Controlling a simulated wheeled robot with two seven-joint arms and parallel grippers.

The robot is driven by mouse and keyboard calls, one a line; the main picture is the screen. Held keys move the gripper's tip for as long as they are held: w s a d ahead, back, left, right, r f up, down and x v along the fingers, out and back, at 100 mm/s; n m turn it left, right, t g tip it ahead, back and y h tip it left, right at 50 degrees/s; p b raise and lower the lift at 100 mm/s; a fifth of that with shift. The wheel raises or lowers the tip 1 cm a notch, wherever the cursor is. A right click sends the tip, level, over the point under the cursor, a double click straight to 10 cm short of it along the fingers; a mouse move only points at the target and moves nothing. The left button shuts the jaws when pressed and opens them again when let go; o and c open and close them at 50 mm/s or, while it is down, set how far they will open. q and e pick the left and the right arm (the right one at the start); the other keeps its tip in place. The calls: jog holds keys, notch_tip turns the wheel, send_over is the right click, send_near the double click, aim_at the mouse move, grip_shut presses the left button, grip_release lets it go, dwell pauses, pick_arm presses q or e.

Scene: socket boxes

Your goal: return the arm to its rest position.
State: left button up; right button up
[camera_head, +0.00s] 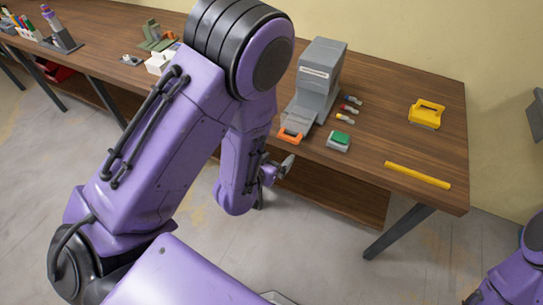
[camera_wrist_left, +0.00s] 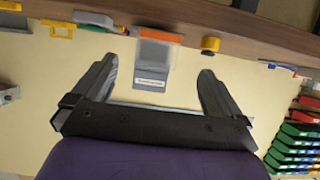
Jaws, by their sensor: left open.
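My left arm (camera_head: 165,145) is purple with black joints. It reaches across the middle of the head view, bent down at the elbow. My left gripper (camera_head: 278,170) hangs in front of the table's front edge, partly hidden by its own wrist. In the left wrist view the two dark fingers of the left gripper (camera_wrist_left: 158,68) stand wide apart with nothing between them. Part of my right arm (camera_head: 515,280) shows at the lower right corner; its gripper is out of the picture.
The wooden table (camera_head: 390,115) holds a grey labelled machine (camera_head: 317,78), a green-topped block (camera_head: 339,140), an orange part (camera_head: 291,135), a yellow clamp-like object (camera_head: 427,112) and a yellow bar (camera_head: 417,175). Open floor (camera_head: 310,240) lies in front.

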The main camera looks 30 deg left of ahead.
pick_arm(q)
jog(key=shift+s, duration=0.1)
dwell(0.4)
jog(key=s+a+f+n+g, duration=0.2)
jog(key=s+f+g, duration=0.1)
jog(key=s+f, duration=0.4)
jog(key=s+a+f+n+g+y+b, duration=0.1)
jog(key=s+a+f+n+g, duration=0.1)
jog(key=s+f+g, duration=0.2)
jog(key=s+a+f+n+g+y+b, duration=0.1)
jog(key=s+f+n+g, duration=0.1)
jog(key=s+f, duration=0.8)
jog(key=s+g, duration=0.1)
jog(key=s, duration=0.1)
jog(key=shift+s+a+f, duration=0.3)
jog(key=shift+a+f, duration=0.1)
